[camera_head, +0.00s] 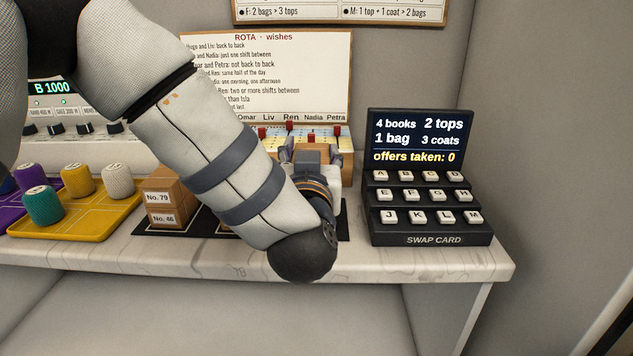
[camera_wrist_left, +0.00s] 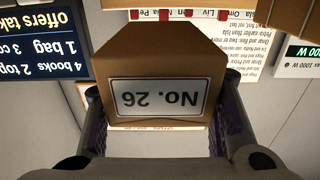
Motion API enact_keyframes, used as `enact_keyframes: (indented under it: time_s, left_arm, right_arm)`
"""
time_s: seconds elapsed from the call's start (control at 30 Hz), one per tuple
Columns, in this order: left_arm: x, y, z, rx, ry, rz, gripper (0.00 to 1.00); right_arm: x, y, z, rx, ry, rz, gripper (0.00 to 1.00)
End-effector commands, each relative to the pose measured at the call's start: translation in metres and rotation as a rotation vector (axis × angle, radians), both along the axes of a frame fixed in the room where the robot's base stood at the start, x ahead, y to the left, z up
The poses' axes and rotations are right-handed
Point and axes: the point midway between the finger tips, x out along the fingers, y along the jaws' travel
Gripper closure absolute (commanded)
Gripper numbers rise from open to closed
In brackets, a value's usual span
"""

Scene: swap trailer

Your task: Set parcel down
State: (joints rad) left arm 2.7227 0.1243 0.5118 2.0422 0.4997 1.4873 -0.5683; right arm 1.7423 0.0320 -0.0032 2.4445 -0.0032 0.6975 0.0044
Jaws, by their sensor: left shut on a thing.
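My left gripper (camera_head: 306,158) reaches away from me over the counter, above the right part of the dark mat (camera_head: 345,226). It is shut on a cardboard parcel (camera_wrist_left: 155,62) labelled No. 26, with a finger on each side in the left wrist view. The label looks upside down there. In the head view my arm and gripper mostly hide this parcel, and I cannot tell whether its base touches anything. Parcel No. 79 (camera_head: 165,192) sits on parcel No. 46 (camera_head: 166,217) at the mat's left end. My right gripper is not in view.
The swap card machine (camera_head: 432,240) stands right of the mat. The rota board (camera_head: 320,75) with coloured pegs stands behind. My forearm hides the mat's middle. The counter's front edge (camera_head: 400,272) is clear.

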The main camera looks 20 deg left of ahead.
Motion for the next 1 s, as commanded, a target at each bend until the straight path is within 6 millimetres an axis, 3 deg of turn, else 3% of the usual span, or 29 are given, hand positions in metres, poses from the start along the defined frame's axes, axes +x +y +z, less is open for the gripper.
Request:
enact_keyframes:
  time_s: [0.17,0.3,0.63,0.67,0.7,0.73,1.0]
  left_arm:
    - [0.012,0.001,-0.018,0.001,0.001,-0.001,0.82]
    - [0.011,0.0,-0.043,0.001,0.0,-0.001,0.82]
    - [0.011,0.0,-0.044,0.0,-0.004,-0.001,0.82]
    - [0.01,0.0,-0.044,0.0,-0.003,-0.001,0.44]
    - [0.01,0.001,-0.044,0.0,-0.003,-0.001,0.35]
    - [0.01,0.0,-0.044,0.0,-0.003,-0.001,0.31]
    - [0.01,0.001,-0.043,0.0,-0.003,-0.001,0.31]
  right_arm:
    - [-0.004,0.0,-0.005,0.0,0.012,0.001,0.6]
    - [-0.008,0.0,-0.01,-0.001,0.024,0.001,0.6]
    - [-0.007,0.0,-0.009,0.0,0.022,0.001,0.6]
    - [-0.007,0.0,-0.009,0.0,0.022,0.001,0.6]
    - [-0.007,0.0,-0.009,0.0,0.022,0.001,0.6]
    - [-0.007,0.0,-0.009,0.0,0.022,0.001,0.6]
    - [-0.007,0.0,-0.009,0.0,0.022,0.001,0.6]
